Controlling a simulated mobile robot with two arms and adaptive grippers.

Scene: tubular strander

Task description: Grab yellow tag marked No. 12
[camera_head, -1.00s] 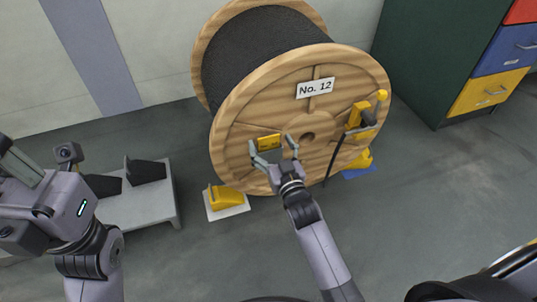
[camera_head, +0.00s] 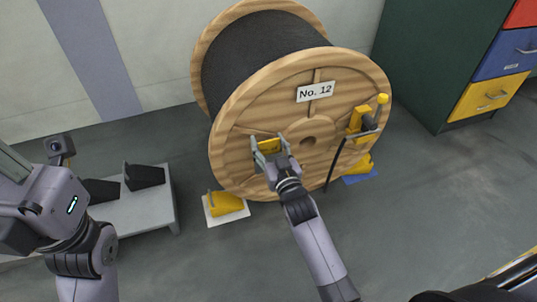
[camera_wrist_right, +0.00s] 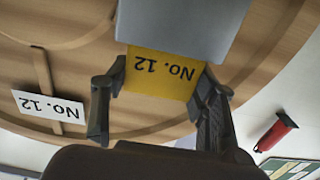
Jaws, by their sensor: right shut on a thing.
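The yellow tag (camera_head: 270,145) is at the face of the large wooden reel (camera_head: 240,175), left of its centre hole. In the right wrist view the yellow tag (camera_wrist_right: 160,72) reads "No. 12" upside down, with a grey block (camera_wrist_right: 185,25) across one edge. My right gripper (camera_head: 268,148) is shut on the yellow tag; its fingers show on both sides of it in the right wrist view (camera_wrist_right: 158,88).
A white "No. 12" plate (camera_head: 315,91) is fixed on the reel. A yellow lever device (camera_head: 360,122) sits at its right. Yellow chocks (camera_head: 225,203) stand at the floor. A low grey platform (camera_head: 145,212) is at left, a drawer cabinet (camera_head: 430,60) at right.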

